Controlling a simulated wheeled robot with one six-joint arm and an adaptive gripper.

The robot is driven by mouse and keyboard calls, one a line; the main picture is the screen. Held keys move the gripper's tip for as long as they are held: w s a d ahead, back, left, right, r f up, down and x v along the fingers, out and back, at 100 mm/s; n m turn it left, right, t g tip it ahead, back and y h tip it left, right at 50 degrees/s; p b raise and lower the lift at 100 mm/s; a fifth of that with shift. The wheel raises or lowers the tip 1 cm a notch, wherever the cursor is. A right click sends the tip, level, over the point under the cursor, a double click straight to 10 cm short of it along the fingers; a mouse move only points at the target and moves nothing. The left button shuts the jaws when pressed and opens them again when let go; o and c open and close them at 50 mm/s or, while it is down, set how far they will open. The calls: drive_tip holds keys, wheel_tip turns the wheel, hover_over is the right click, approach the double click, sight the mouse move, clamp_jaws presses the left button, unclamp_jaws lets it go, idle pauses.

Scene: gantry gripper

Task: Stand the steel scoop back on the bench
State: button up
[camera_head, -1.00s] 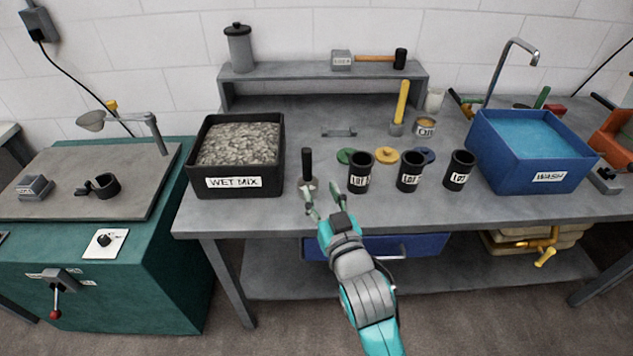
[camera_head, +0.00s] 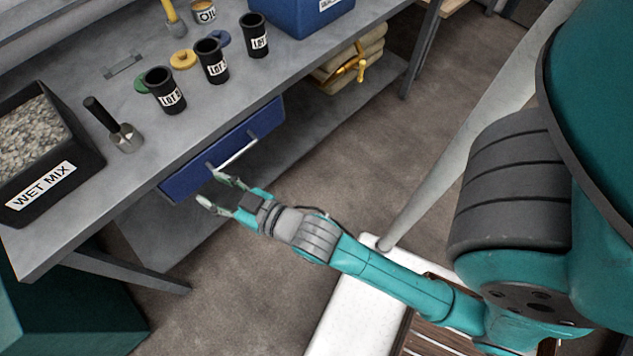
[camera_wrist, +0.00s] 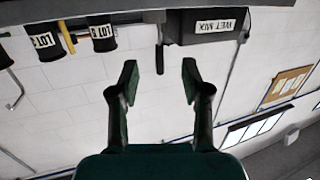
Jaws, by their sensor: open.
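The steel scoop (camera_head: 126,137) stands upright on the bench (camera_head: 60,225), steel end down and black handle up and leaning slightly left in the head view. It is between the wet mix tub and the lot cups. My gripper (camera_head: 212,188) is open and empty, in front of the bench and apart from the scoop. It appears in front of the blue drawer in the head view. In the wrist view, which looks upside down, the scoop's black handle (camera_wrist: 165,63) shows between and beyond my open fingers (camera_wrist: 160,80).
The black wet mix tub (camera_head: 45,150) is left of the scoop. Three black lot cups (camera_head: 165,92) stand to its right, with coloured lids behind. The blue drawer (camera_head: 230,150) with its handle is under the bench edge. The blue wash basin (camera_head: 305,12) is farther right.

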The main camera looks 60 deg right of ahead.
drive_tip(key=s+f+g, duration=0.2)
drive_tip(key=s+f, duration=0.1)
drive_tip(key=s, duration=2.4)
drive_tip(key=shift+s+d+f, duration=0.2)
drive_tip(key=shift+s+d, duration=0.15)
